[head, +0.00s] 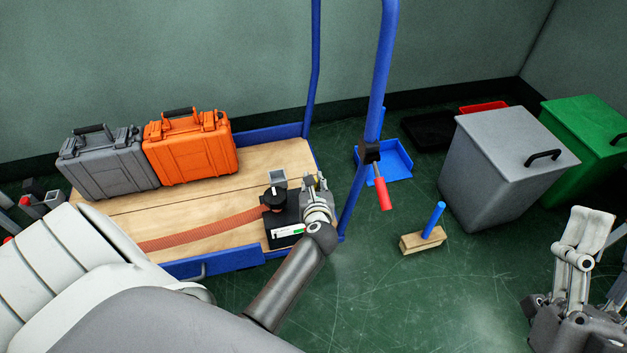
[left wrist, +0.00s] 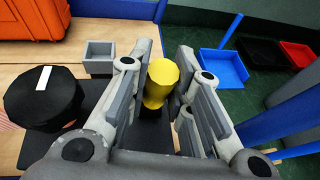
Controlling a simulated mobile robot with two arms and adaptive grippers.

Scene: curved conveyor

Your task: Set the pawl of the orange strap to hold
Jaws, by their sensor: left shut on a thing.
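The orange strap (head: 205,229) lies across the wooden deck (head: 160,205) of a blue-framed cart and runs to a black ratchet unit (head: 282,220). The unit has a round black knob (head: 274,198), also large at left in the left wrist view (left wrist: 42,100). A yellow pawl handle (left wrist: 161,78) stands upright from the unit. My left gripper (head: 317,188) is shut on the yellow handle, with one finger on each side of it; in the head view the gripper hides the handle. My right gripper (head: 580,245) is at the lower right, away from the cart; its opening is unclear.
An orange case (head: 190,150) and a grey case (head: 108,165) stand on the deck. A blue post with a red-handled lever (head: 383,192) rises right of my left gripper. A wooden block with a blue peg (head: 424,240) and a grey bin (head: 500,160) stand on the floor.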

